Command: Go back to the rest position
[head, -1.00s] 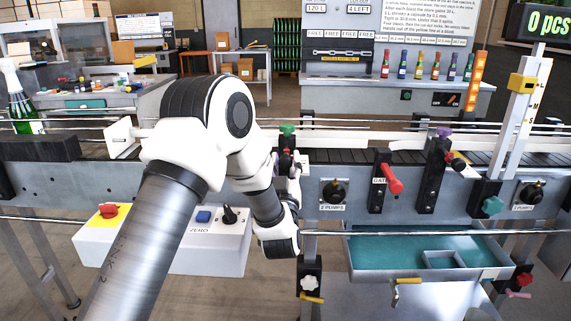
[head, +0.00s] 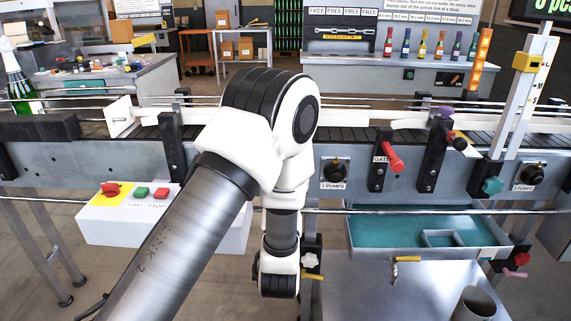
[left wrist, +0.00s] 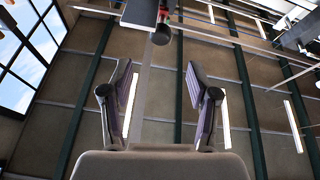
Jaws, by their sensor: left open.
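My left arm (head: 265,120) reaches in from the lower left in the head view and bends down in front of the conveyor. Its gripper cannot be made out in that view. In the left wrist view my left gripper (left wrist: 161,85) is open. Its two purple-padded fingers stand wide apart with nothing between them, and the ceiling shows behind. My right gripper is in neither view.
The conveyor (head: 345,147) crosses the head view, with a red-handled gate (head: 392,157) and pump knobs. A button box (head: 105,222) stands at left, and a teal-lined tray (head: 385,230) at right. A dark part with a red knob (left wrist: 161,36) lies beyond the fingers.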

